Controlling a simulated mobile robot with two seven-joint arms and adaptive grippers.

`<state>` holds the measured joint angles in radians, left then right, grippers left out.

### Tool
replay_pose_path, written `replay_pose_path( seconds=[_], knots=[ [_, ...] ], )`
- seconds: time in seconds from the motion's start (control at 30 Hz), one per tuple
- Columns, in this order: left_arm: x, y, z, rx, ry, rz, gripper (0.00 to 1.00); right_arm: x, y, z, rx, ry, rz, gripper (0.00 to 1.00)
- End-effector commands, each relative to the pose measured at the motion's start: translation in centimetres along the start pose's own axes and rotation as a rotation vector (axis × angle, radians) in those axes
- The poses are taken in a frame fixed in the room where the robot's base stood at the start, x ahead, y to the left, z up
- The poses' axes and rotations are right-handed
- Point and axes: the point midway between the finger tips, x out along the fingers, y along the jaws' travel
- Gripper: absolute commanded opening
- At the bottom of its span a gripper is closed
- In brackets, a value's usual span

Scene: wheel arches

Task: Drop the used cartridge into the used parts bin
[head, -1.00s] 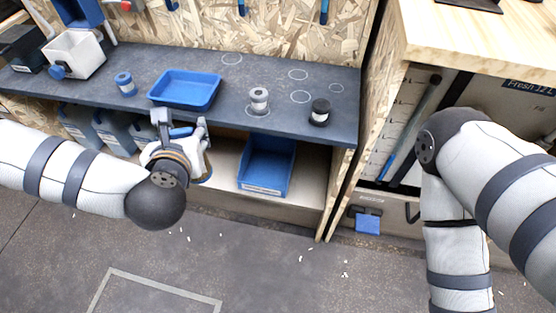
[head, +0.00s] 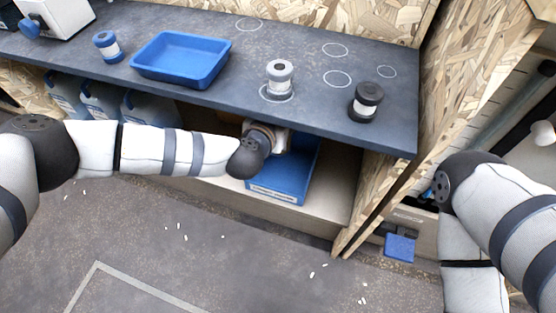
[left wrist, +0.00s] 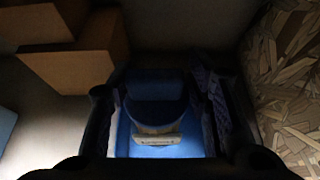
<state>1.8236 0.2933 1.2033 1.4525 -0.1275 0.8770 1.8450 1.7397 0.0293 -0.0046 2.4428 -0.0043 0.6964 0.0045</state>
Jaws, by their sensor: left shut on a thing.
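A blue cartridge (left wrist: 156,112) with a pale label band sits between the fingers of my left gripper (left wrist: 160,98), which is shut on it, in the left wrist view. In the head view my left wrist reaches under the worktop, over the back left part of the open blue bin (head: 299,180) on the lower shelf. The fingers and the cartridge are hidden there by my wrist and the worktop edge. Bright blue of the bin shows below the cartridge in the left wrist view.
On the worktop (head: 225,105) stand a blue tray (head: 182,59), a blue-and-white cartridge (head: 107,46), a grey one (head: 279,77) and a black one (head: 366,101). Blue jugs (head: 101,100) are on the shelf at left. A chipboard panel (head: 400,190) bounds the shelf at right. Brown boxes (left wrist: 75,60) are near the gripper.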

Motion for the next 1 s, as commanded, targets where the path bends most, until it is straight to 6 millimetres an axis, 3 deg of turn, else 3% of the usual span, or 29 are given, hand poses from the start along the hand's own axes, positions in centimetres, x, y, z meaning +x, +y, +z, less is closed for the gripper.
replay_pose_path(
  seconds=[0.07,0.4,0.67,0.7,0.8,1.0],
  knots=[
    [0.4,0.0,0.1,-0.001,-0.012,0.001,0.00,0.4,0.0,-0.1,0.000,-0.006,0.000,0.40],
    [2.5,0.0,-4.5,-0.003,-0.006,0.002,0.00,3.0,-0.1,-0.9,-0.001,-0.040,0.000,0.40],
    [2.5,0.1,-4.6,-0.002,-0.010,0.003,0.00,3.0,-0.1,-0.9,-0.002,-0.041,0.000,0.40],
    [2.5,0.1,-4.6,-0.002,-0.009,0.003,0.47,3.0,-0.1,-0.9,-0.002,-0.041,0.000,0.40],
    [2.5,0.1,-4.6,-0.002,-0.009,0.003,0.69,3.0,-0.1,-0.9,-0.002,-0.041,0.000,0.40],
    [2.5,0.1,-4.7,-0.003,-0.008,0.003,0.69,3.0,-0.1,-0.9,-0.002,-0.041,0.000,0.40]
  ],
)
